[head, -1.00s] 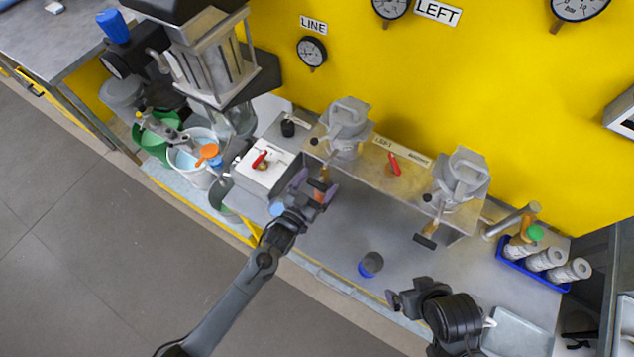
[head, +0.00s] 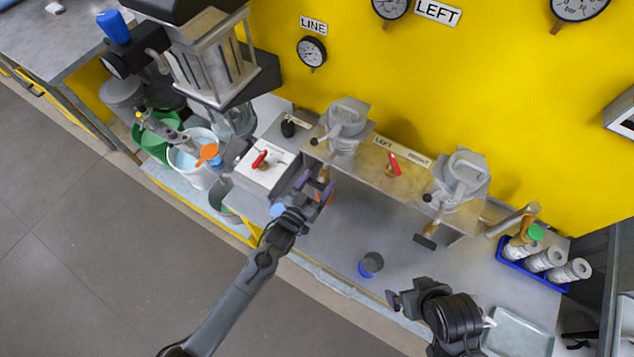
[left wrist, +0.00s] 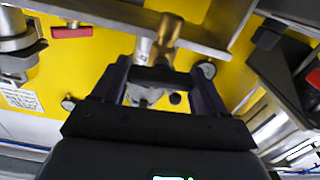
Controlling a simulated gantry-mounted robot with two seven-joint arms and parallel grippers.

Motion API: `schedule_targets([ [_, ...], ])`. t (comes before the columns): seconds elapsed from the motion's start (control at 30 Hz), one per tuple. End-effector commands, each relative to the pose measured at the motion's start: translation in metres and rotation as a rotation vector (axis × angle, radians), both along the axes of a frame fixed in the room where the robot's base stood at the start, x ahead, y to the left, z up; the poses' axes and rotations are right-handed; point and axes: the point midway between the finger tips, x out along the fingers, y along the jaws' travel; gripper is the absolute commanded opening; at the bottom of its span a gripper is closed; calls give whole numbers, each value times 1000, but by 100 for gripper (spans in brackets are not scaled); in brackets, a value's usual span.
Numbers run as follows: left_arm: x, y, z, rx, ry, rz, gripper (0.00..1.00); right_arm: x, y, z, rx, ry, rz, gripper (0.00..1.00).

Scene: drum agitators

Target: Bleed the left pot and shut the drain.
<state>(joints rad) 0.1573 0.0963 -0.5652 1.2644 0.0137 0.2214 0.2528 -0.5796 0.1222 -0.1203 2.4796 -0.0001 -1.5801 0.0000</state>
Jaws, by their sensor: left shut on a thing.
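The left pot (head: 346,125) is a grey lidded vessel on the steel shelf below the yellow panel. Under it is a brass drain valve (head: 323,174), which also shows in the left wrist view (left wrist: 167,30). My left gripper (head: 316,188) is at this valve, its purple fingers on either side of the black drain handle (left wrist: 160,75), shut on it. The fingers partly hide the handle in the head view. My right gripper (head: 400,301) is low over the bench, away from the pots; its finger gap is unclear.
The right pot (head: 460,180) has its own drain with a black handle (head: 425,242). A red-handled valve (head: 392,164) sits between the pots. A small blue-based cup (head: 371,264) stands on the bench. A blue rack (head: 530,272) holds several bottles at right.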

Motion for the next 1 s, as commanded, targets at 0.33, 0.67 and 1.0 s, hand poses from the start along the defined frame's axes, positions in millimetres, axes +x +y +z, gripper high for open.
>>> schedule_targets([
  [0.33, 1, 1, 1, -217, 127, 1, 42, 0, -1, 2, -4, 0, 2, 100],
  [0.67, 1, 2, -1, -391, 232, 1, 42, 0, 0, 5, 2, 0, -2, 100],
  [1.0, 2, 3, -1, -459, 272, 0, 42, 0, 1, 7, 7, 0, -5, 100],
])
